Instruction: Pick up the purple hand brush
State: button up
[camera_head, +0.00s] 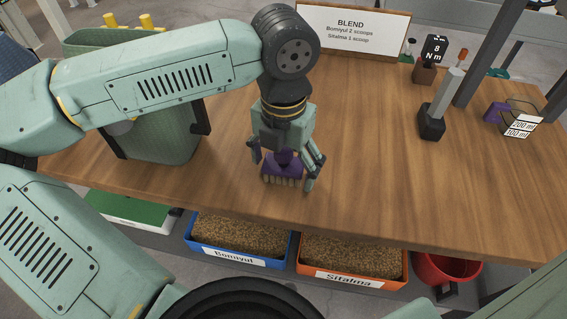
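The purple hand brush (283,170) stands on the wooden table near its front edge, with pale bristles facing down and toward the front. My gripper (284,170) points down right over it. Its two fingers are spread, one on the left of the brush and one on the right. Gaps show between the fingers and the purple handle, so the gripper looks open and not closed on it. The gripper's body hides the top and back of the brush.
A green bin (160,140) stands left on the wooden table (400,190). A BLEND sign (350,30) stands behind. A dark-based tool (432,122) and a labelled measuring vessel (520,120) stand right. Below the front edge are blue (205,255) and orange (390,283) grain bins and a red bucket (430,268).

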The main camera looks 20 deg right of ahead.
jog(key=c, duration=1.1)
jog(key=shift+r, duration=0.15)
jog(key=shift+r+b, duration=0.35)
jog(key=shift+r, duration=0.25)
jog(key=shift+a+r+b, duration=0.3)
jog(key=shift+r+b, duration=0.2)
jog(key=shift+r, duration=0.45)
jog(key=a+b, duration=0.1)
jog(key=a, duration=0.4)
jog(key=a+r+b, duration=0.1)
jog(key=a, duration=0.4)
jog(key=a+b, duration=0.1)
jog(key=a, duration=0.4)
jog(key=shift+a+r+b, duration=0.2)
jog(key=shift+r+b, duration=0.1)
jog(key=shift+r, duration=0.05)
jog(key=shift+c, duration=0.5)
